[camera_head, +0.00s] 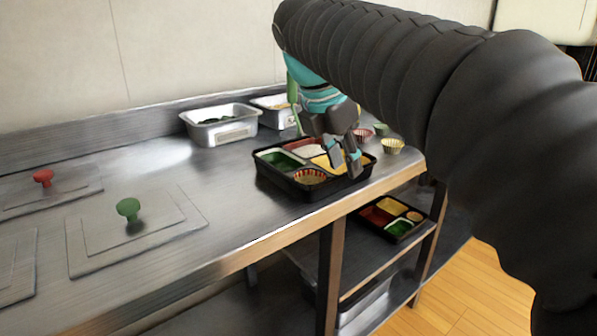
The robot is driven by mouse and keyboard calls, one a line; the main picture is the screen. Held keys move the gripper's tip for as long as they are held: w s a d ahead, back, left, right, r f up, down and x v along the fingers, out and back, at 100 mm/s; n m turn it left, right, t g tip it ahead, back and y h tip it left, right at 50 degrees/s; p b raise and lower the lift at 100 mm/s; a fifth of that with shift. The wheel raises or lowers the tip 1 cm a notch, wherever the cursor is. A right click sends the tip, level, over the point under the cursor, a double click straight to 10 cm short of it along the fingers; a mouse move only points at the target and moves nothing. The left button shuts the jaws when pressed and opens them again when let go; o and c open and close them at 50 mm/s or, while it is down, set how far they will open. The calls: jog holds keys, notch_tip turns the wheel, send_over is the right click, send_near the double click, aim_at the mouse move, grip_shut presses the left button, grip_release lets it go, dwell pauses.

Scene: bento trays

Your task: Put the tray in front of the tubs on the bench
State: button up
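A black bento tray (340,187) with coloured compartments sits on the steel bench (165,165), near its front edge. It holds green, pale, yellow and red sections and a striped paper cup (309,176). Two metal tubs stand behind it at the back of the bench: one (222,133) to the left and one (270,116) partly hidden by my arm. My gripper (345,163) points down over the right part of the tray, its fingertips at or just above the tray. Whether the fingers touch or clasp anything is unclear.
Small cups, one yellow (392,146) and one green (381,130), stand right of the tray. Lidded wells with a red knob (43,177) and a green knob (129,208) lie left. Another filled tray (392,217) rests on the shelf below.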

aim_at(346, 173)
jog(key=shift+x, duration=1.6)
jog(key=shift+a, duration=0.1)
grip_shut()
